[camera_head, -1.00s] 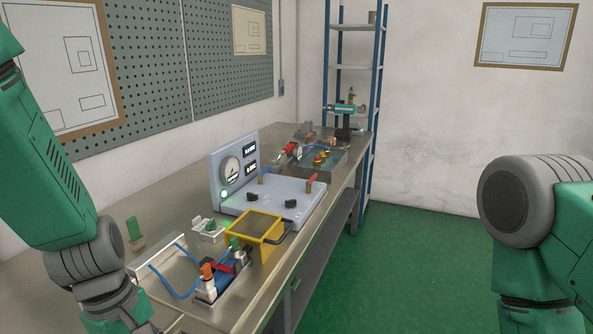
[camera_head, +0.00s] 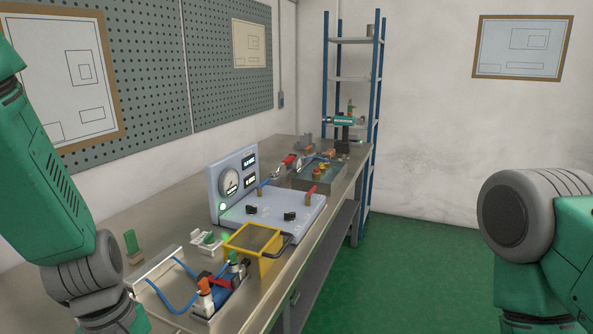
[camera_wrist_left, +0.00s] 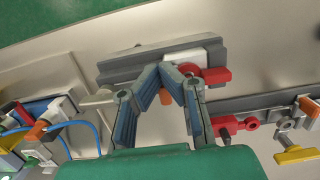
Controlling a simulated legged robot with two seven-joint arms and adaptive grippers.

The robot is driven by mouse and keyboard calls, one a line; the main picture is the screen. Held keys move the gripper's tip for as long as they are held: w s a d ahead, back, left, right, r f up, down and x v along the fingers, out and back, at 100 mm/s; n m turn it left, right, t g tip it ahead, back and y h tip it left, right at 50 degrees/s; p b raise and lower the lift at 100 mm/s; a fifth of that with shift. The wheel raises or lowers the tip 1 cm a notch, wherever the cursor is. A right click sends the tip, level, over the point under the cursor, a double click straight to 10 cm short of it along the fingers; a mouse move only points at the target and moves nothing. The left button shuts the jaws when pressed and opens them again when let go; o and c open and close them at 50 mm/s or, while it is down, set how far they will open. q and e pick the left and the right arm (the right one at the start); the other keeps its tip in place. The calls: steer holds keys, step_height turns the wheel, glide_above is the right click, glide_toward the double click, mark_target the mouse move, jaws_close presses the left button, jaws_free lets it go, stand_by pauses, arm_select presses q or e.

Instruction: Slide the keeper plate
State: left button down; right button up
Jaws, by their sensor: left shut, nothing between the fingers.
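My left gripper (camera_wrist_left: 160,72) shows in the left wrist view with its fingertips together and nothing between them. It is over a long grey fixture (camera_wrist_left: 120,68) on the bench, which carries a pale block (camera_wrist_left: 186,56) and a red handle (camera_wrist_left: 217,76). An orange piece (camera_wrist_left: 167,97) shows partly behind the fingers. I cannot tell for sure which part is the keeper plate, or whether the fingertips touch the fixture. In the head view my left arm reaches down at the left and its gripper is out of frame. My right arm shows at the right, without its gripper.
The metal bench (camera_head: 180,217) holds a gauge panel (camera_head: 229,190), a yellow-framed box (camera_head: 253,240), a blue-hosed fixture (camera_head: 215,292) and a small green-handled part (camera_head: 132,244). A blue-post shelf (camera_head: 350,80) stands behind. Green floor (camera_head: 430,260) is clear at right.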

arm_select(q)
steer(key=shift+w, duration=0.2)
steer(key=shift+w+d+p, duration=0.2)
steer(key=shift+w+p, duration=0.15)
steer(key=shift+w, duration=0.15)
steer(key=shift+w+d+p, duration=0.2)
steer(key=shift+w+p, duration=0.1)
steer(key=shift+w, duration=0.2)
steer(key=c, duration=1.6)
jaws_free()
steer(key=shift+c, duration=0.2)
steer(key=shift+a, duration=0.1)
steer(key=shift+r, duration=0.2)
step_height(320, 180, up, 11)
steer(key=a, duration=0.1)
steer(key=shift+w+a+r, duration=0.2)
steer(key=shift+w+a, duration=0.1)
steer(key=shift+w, duration=0.05)
